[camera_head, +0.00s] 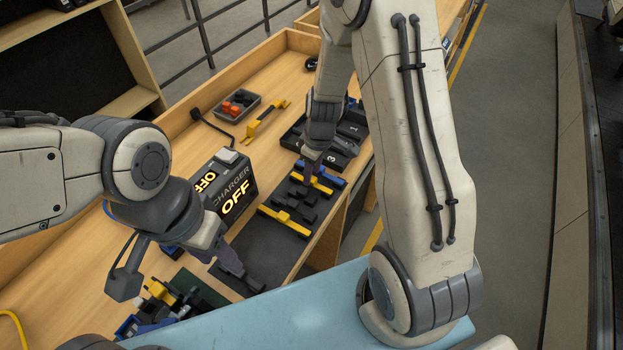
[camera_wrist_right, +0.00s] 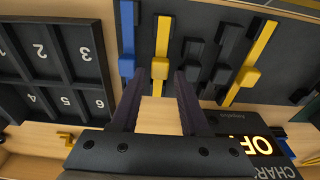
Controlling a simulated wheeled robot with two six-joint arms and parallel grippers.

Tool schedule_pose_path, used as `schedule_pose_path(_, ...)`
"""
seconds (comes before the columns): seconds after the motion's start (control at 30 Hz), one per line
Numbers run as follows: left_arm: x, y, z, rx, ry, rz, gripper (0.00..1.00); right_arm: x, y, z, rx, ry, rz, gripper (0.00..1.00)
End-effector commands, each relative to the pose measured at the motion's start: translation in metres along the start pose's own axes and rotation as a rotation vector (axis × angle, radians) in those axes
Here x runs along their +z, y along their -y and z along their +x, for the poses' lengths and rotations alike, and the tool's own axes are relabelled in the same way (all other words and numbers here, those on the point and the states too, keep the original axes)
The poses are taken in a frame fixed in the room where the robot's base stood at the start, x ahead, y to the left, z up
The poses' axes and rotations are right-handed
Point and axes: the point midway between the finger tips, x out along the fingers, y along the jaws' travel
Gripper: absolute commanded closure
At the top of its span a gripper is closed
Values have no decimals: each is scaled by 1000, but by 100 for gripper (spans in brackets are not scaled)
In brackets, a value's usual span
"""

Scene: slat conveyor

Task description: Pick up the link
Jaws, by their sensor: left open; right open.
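Several slim bars, any of which may be the link, lie on a dark mat (camera_head: 262,246): a blue bar (camera_wrist_right: 127,40), a yellow bar (camera_wrist_right: 161,50), black bars (camera_wrist_right: 195,55) and a second yellow bar (camera_wrist_right: 248,70). The second yellow bar also shows in the head view (camera_head: 284,221). My right gripper (camera_wrist_right: 160,76) is open above the mat; in its wrist view the nearer yellow bar lies between the fingertips, and I cannot tell the height gap. My left gripper (camera_head: 185,280) is open and empty at the lower left, near a pile of yellow, blue and black parts (camera_head: 160,300).
A charger box (camera_head: 232,184) reading OFF stands left of the mat. A black tray with numbered slots (camera_wrist_right: 60,60) lies beyond the mat. A grey bin (camera_head: 236,106) with red pieces and a yellow tool (camera_head: 264,121) lie farther back. The bench has raised wooden edges.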

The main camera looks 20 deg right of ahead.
Motion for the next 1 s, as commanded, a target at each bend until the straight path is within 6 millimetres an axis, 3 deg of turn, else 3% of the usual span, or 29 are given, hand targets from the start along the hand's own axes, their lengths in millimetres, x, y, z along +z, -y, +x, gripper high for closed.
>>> schedule_pose_path(0.2,0,0,-2,0,0,0,50,1,-1,21,0,1,1,55)
schedule_pose_path(0.43,0,0,-2,0,0,0,50,2,-2,22,1,-1,3,55)
schedule_pose_path(0.53,0,0,-2,0,0,0,50,2,-2,22,1,-1,3,93)
schedule_pose_path(0.57,0,0,-2,0,0,0,50,2,-2,22,1,-1,3,100)
schedule_pose_path(1.0,0,-1,-8,0,0,1,50,0,-2,14,1,-1,3,100)
